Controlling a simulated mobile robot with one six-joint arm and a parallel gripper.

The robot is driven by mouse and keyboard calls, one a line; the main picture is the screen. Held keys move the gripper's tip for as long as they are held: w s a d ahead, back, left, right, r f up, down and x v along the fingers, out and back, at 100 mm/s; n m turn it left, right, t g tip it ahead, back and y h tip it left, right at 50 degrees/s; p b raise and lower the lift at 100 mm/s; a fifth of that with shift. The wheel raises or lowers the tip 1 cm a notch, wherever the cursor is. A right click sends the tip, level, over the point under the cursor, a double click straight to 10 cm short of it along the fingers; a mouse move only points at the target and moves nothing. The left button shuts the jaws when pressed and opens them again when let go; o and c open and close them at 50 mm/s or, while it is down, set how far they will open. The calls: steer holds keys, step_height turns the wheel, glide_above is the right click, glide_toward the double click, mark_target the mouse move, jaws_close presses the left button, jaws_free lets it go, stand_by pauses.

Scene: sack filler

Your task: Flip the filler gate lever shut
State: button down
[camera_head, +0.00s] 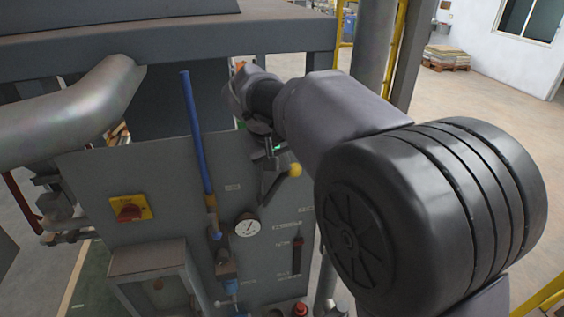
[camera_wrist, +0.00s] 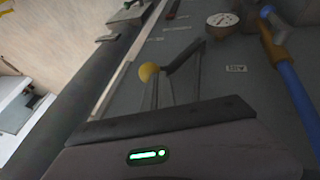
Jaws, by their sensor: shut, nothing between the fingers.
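The gate lever (camera_head: 276,186) is a dark bar with a yellow ball knob (camera_head: 294,170) on a grey upright panel. In the head view its knob end points up and to the right. In the wrist view the lever (camera_wrist: 184,58) and its yellow knob (camera_wrist: 148,72) lie just beyond my fingers. My gripper (camera_head: 268,170) is shut and empty, close to the lever near its knob. In the wrist view the thin fingers (camera_wrist: 163,88) reach toward the knob. I cannot tell whether they touch the lever. My wrist hides part of the panel top.
A long blue handle (camera_head: 196,130) stands left of the lever. A round gauge (camera_head: 247,228) is below it. A red-and-yellow switch (camera_head: 131,208) is at the panel's left. A grey beam (camera_head: 180,42) crosses above. A grey post (camera_head: 374,45) stands behind my arm. Open floor lies at right.

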steer(key=shift+w+d+f+y, duration=0.15)
steer(key=shift+d+y, duration=0.15)
steer(key=shift+d, duration=0.25)
steer(key=shift+w+d+f+y, duration=0.15)
steer(key=shift+d+y, duration=0.15)
steer(key=shift+d, duration=0.2)
steer(key=w+d+f+m+g+y+b, duration=0.1)
steer(key=d+f+y+b, duration=0.4)
steer(key=f, duration=0.4)
steer(key=w+d+f+m+g+y+b, duration=0.2)
steer(key=d+f+y+b, duration=0.3)
steer(key=f, duration=0.4)
steer(key=shift+d+f+y+b, duration=0.35)
steer(key=shift+y+b, duration=0.3)
steer(key=shift+y, duration=0.55)
